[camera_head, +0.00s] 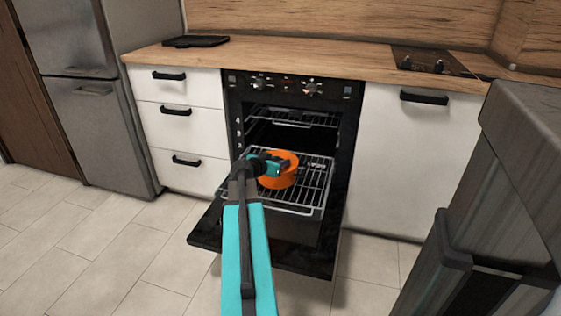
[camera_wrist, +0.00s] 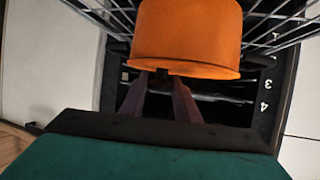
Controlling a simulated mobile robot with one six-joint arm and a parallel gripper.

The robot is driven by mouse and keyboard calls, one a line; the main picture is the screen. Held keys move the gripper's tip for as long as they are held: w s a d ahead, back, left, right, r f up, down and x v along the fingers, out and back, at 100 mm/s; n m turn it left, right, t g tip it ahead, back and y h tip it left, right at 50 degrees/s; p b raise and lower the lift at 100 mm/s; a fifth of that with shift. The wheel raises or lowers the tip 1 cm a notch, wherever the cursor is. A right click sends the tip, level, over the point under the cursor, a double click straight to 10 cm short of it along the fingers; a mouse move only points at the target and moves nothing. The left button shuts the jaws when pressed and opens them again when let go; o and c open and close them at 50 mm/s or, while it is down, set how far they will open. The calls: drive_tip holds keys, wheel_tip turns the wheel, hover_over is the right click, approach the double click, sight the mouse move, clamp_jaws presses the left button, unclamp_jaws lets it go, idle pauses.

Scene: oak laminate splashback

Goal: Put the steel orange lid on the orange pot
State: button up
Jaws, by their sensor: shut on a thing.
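The orange pot (camera_head: 278,182) stands on the pulled-out oven rack. In the wrist view its round orange side (camera_wrist: 188,30) fills the upper middle. The orange lid (camera_head: 288,156) seems to form the pot's flat top; lid and pot share one colour, and I cannot see a clear gap between them. My gripper (camera_head: 280,164) reaches over the top from the left. In the wrist view my gripper's dark fingers (camera_wrist: 160,80) are close together at the orange rim, around a small dark part that looks like the lid's knob. The contact is mostly hidden.
The oven door (camera_head: 270,252) hangs open below the wire rack (camera_head: 315,185). A second rack (camera_head: 305,118) is higher inside the oven. White drawers (camera_head: 180,128) stand left, a white cabinet (camera_head: 408,155) right. A dark tray (camera_head: 196,41) lies on the worktop.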

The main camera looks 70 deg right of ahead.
drive_tip(key=o, duration=1.3)
drive_tip(key=shift+c, duration=0.2)
drive_tip(key=shift+a, duration=0.1)
drive_tip(key=p+v, duration=0.4)
drive_tip(key=v, duration=0.7)
drive_tip(key=shift+r, duration=0.4)
drive_tip(key=shift+w+a+p, duration=0.1)
drive_tip(key=shift+a+p, duration=0.1)
drive_tip(key=shift+p, duration=0.8)
